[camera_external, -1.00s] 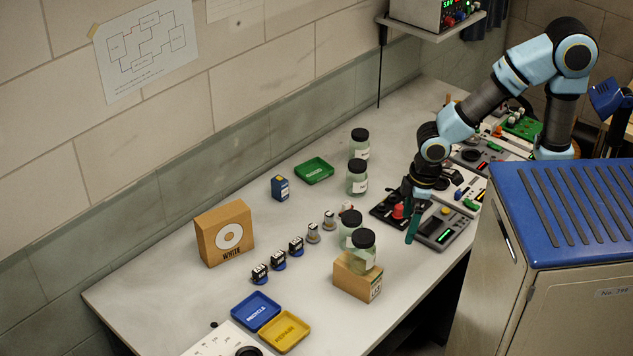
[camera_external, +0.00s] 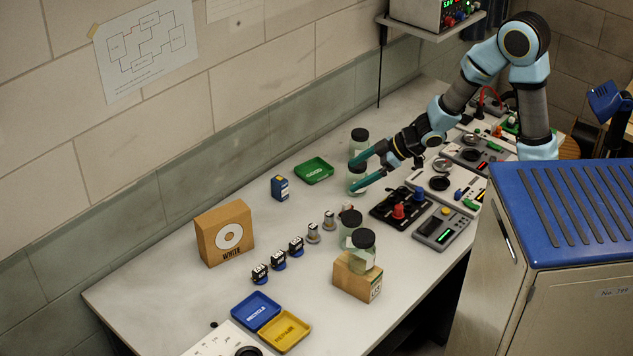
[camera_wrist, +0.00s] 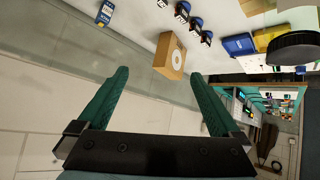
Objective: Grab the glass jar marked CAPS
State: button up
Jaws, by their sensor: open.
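I cannot read CAPS on any label. My gripper (camera_external: 352,176) is open, its green fingers overlapping the two back jars in the external view. In the wrist view my gripper (camera_wrist: 160,74) has no jar between its fingers; a black lid (camera_wrist: 292,48) shows at the right.
A WHITE cardboard box (camera_external: 225,232), a green tray (camera_external: 314,170), a small blue box (camera_external: 280,187), and blue (camera_external: 256,311) and yellow (camera_external: 284,331) trays lie left of the jars. Several small motors form a row. Instruments (camera_external: 442,230) stand to the right.

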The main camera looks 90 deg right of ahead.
aim_at(344, 217)
jog(key=f+t, duration=0.1)
jog(key=f, duration=0.3)
jog(key=s+d+f+t+y, duration=0.1)
jog(key=f, duration=0.4)
jog(key=f+t+y, duration=0.1)
jog(key=f+t, duration=0.1)
jog(key=f, duration=0.3)
jog(key=shift+s+d+f+n, duration=0.1)
jog(key=shift+s+d+n, duration=0.2)
notch_tip(344, 217, down, 4)
jog(key=b, duration=0.3)
jog(key=shift+f, duration=0.15)
notch_tip(344, 217, down, 4)
jog(key=b, duration=0.3)
jog(key=w, duration=0.2)
jog(key=shift+w, duration=0.4)
jog(key=c, duration=1.3)
